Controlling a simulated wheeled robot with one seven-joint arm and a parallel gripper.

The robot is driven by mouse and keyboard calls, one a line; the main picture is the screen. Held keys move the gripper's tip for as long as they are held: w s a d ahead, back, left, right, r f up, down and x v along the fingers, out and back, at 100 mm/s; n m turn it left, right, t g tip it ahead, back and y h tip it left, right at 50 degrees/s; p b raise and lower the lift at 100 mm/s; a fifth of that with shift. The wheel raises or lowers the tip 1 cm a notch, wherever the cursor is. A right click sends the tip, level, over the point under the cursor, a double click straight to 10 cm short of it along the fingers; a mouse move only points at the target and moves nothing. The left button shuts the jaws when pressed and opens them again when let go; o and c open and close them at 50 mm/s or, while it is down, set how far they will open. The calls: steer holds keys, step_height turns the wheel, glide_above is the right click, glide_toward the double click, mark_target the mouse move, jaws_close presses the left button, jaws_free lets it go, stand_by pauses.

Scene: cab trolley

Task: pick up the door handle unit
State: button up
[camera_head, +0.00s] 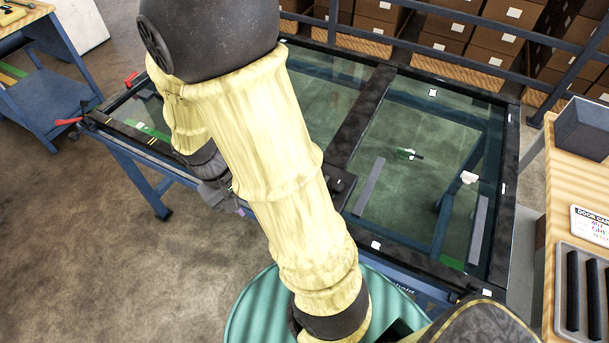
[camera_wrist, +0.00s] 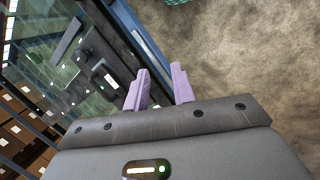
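In the head view my gripper (camera_head: 232,204) is small and partly hidden by my arm, beside the near edge of the trolley frame. A dark block with a small white label (camera_wrist: 105,76) lies on the dark frame, left of the fingers and apart from them in the wrist view. It looks like the door handle unit, but I cannot be sure. A dark piece (camera_head: 342,184) on the frame right of my arm may be the same thing.
The trolley (camera_head: 360,110) carries dark-framed glass panels, with red clamps (camera_head: 68,121) at its left end. Brown boxes (camera_head: 445,25) stand behind a blue rail. A wooden bench (camera_head: 575,185) with a grey tray is at right. Floor (camera_head: 110,235) at left is clear.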

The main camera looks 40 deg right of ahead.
steer(key=w+d+f+h+b, duration=0.4)
steer(key=w+d+f+h, duration=0.2)
steer(key=w+f+h, duration=0.3)
steer(key=w+h, duration=0.1)
steer(key=h, duration=0.3)
steer(key=shift+d+f+h, duration=0.2)
steer(key=shift+f+h, duration=0.15)
steer(key=shift+h, duration=0.05)
steer(key=d, duration=0.3)
steer(key=d+f, duration=0.1)
steer(key=d, duration=0.3)
steer(key=s+d+f+b, duration=0.1)
steer(key=d, duration=0.3)
steer(key=shift+s, duration=0.1)
steer(key=shift+d, duration=0.5)
steer(key=shift+d+f, duration=0.2)
steer(key=shift+d, duration=0.65)
steer(key=shift+d+f, duration=0.2)
steer(key=shift+d, duration=0.7)
steer(key=shift+d+f, duration=0.2)
steer(key=shift+d, duration=0.65)
